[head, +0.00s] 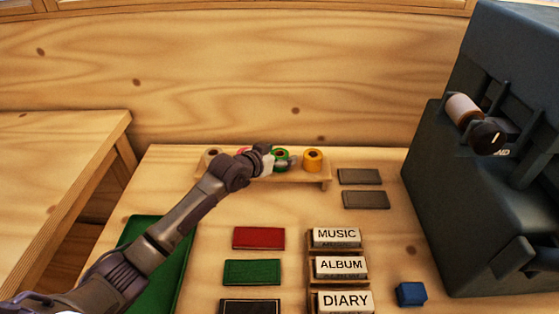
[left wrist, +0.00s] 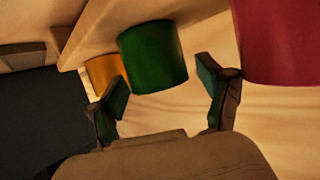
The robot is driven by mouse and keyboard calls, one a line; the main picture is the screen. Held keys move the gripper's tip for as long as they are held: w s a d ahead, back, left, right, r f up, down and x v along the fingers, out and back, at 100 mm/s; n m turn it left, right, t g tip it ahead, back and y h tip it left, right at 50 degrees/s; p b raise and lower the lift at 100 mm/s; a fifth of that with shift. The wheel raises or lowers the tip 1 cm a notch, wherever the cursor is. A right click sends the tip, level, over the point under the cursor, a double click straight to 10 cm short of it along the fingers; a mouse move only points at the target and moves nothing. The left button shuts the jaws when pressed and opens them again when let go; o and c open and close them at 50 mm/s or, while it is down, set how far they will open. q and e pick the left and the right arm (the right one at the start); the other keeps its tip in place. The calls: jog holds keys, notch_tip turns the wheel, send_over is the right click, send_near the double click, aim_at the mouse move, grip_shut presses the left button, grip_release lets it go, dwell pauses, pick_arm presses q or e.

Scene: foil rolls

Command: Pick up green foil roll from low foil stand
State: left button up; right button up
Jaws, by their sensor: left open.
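The green foil roll (head: 282,153) stands on the low foil stand (head: 300,180) at the back of the table, partly hidden by my left gripper (head: 277,163). In the left wrist view the green roll (left wrist: 153,56) appears just beyond and between the two open fingers of my left gripper (left wrist: 164,92). No grip on it shows; whether a finger touches it I cannot tell. The yellow-orange roll (head: 313,160) stands to its right in the head view. A red roll (left wrist: 278,42) is close beside one finger in the left wrist view. My right gripper is not seen.
Red (head: 259,238) and green (head: 252,272) plates lie in front of the stand. Blocks reading MUSIC (head: 336,236), ALBUM (head: 341,266) and DIARY (head: 345,300) sit on a wooden holder. A large dark machine (head: 460,200) stands at right, near a blue block (head: 411,293).

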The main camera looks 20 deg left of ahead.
pick_arm(q)
jog(key=x, duration=0.2)
jog(key=shift+w+d+f, duration=0.1)
jog(key=shift+w, duration=0.2)
jog(key=c, duration=1.3)
jog(key=shift+o, duration=0.2)
